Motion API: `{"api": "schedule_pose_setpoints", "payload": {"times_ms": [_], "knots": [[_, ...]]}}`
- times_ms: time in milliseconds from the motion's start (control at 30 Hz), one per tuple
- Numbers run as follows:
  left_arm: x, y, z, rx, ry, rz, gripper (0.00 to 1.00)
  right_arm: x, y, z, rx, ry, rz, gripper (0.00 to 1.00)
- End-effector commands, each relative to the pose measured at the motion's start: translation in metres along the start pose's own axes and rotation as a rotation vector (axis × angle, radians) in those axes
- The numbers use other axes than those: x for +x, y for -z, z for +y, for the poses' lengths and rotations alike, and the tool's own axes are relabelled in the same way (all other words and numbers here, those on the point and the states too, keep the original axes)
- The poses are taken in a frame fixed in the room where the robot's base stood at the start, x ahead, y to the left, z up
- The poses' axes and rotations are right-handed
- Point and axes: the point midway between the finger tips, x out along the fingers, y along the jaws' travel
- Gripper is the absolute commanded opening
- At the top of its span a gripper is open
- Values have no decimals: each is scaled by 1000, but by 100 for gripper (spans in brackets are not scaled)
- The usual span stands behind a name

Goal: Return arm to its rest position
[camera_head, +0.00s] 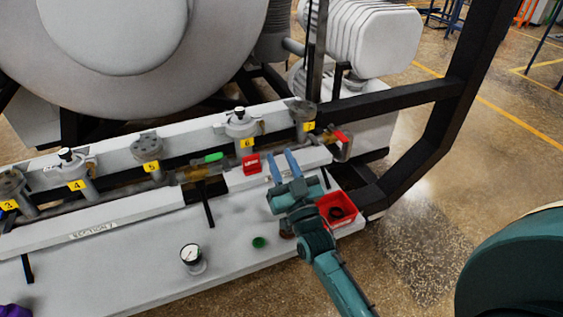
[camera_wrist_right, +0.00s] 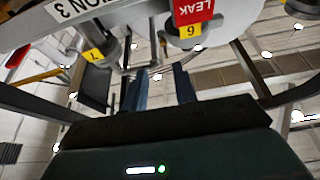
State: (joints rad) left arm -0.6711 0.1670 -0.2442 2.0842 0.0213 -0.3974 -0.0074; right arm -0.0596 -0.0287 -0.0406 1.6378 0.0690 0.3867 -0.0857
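My right arm (camera_head: 339,282) reaches in from the lower right of the head view, over the front of the white bench. My right gripper (camera_head: 282,154) is at its end, pointing away toward the pipe row near the valve labelled 7. Its two blue fingers are apart with nothing between them. In the right wrist view the fingers of my right gripper (camera_wrist_right: 160,78) also show a gap, with pipework and floor beyond. My left gripper is in neither view.
A red LEAK tag (camera_head: 251,164) hangs below valve 6 (camera_head: 241,124), left of the gripper. A red bin (camera_head: 336,208) with a dark item is close right of the arm. A gauge (camera_head: 191,257) and green cap (camera_head: 259,242) sit on the bench. A black frame (camera_head: 440,135) stands right.

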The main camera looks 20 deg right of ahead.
Motion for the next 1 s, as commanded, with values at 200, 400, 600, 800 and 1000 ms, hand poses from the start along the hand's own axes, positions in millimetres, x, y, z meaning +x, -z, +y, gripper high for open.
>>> {"api": "schedule_pose_setpoints", "payload": {"times_ms": [200, 400, 600, 800, 1000], "knots": [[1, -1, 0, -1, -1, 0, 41, 0, 0, 0, 0, 0, 0, 28], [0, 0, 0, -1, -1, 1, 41, 0, 1, 0, 0, 0, 0, 28], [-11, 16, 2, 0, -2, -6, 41, 10, 24, 0, 0, 0, 0, 28], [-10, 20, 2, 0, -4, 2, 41, -52, -17, -17, -10, 81, -253, 28], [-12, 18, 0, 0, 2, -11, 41, -148, -49, -40, -14, 185, -605, 28]]}}
